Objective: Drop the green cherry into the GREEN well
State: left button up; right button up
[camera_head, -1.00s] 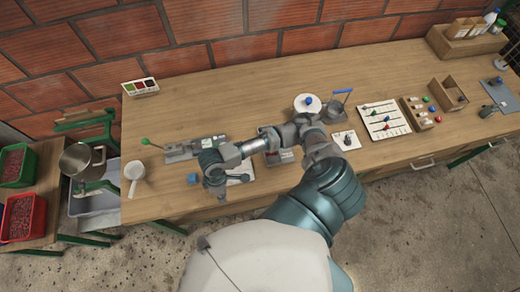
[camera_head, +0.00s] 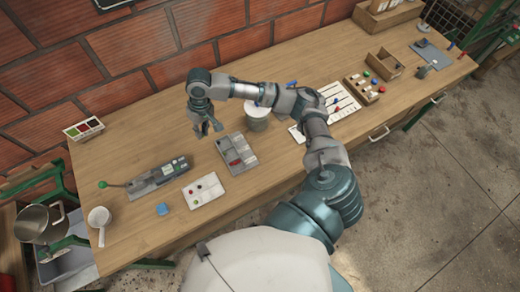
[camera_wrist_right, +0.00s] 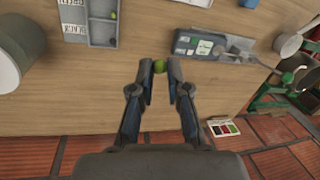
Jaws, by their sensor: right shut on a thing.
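The green cherry (camera_wrist_right: 159,66) is a small round ball pinched between the fingertips of my right gripper (camera_wrist_right: 160,80) in the right wrist view. In the head view the right gripper (camera_head: 207,129) hangs above the table, up and left of a grey divided tray (camera_head: 240,142); the cherry cannot be made out there. In the wrist view this tray (camera_wrist_right: 101,43) lies at the top left, apart from the gripper, with the words GREEN and BLACK by its wells. A small green thing (camera_wrist_right: 113,15) shows at the tray. My left gripper is out of view.
A white card (camera_head: 215,190) with small balls lies in front of the tray. A grey device with a green-knobbed lever (camera_head: 155,180) stands left, and a grey pot (camera_head: 257,117) right. Bare wood lies around the gripper.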

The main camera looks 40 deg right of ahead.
aim_at(236, 154)
jog(key=l+z, duration=0.2)
jog(key=z, duration=0.8)
jog(key=j+u, duration=0.15)
jog(key=u, duration=0.3)
